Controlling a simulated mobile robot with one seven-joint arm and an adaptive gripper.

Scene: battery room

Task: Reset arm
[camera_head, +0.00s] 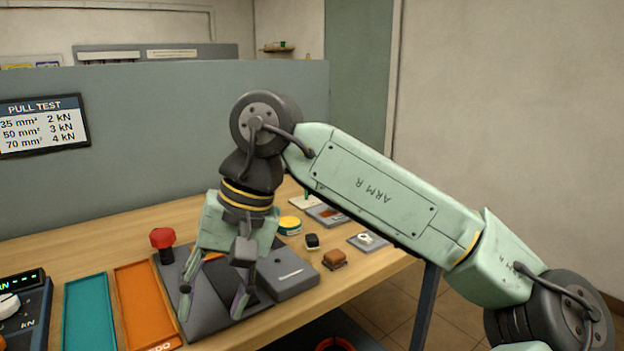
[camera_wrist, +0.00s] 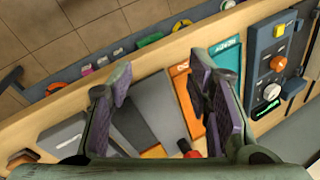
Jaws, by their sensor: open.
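My arm reaches from the lower right to the middle in the head view, bent at the elbow. My gripper (camera_head: 213,298) points down over a dark grey device (camera_head: 290,280) on the wooden table (camera_head: 110,258). In the wrist view my gripper (camera_wrist: 162,82) has its two fingers spread wide, with nothing held between them. The grey device (camera_wrist: 150,97) shows beyond and between the fingers. Whether the fingertips touch the device cannot be told.
A red knob (camera_head: 162,238) stands behind the gripper. An orange tray (camera_head: 143,300), a teal tray (camera_head: 88,312) and a control box (camera_head: 28,310) lie left. A yellow-topped roll (camera_head: 289,225), a black block (camera_head: 312,241) and a brown block (camera_head: 334,260) lie right. A partition (camera_head: 160,180) stands behind.

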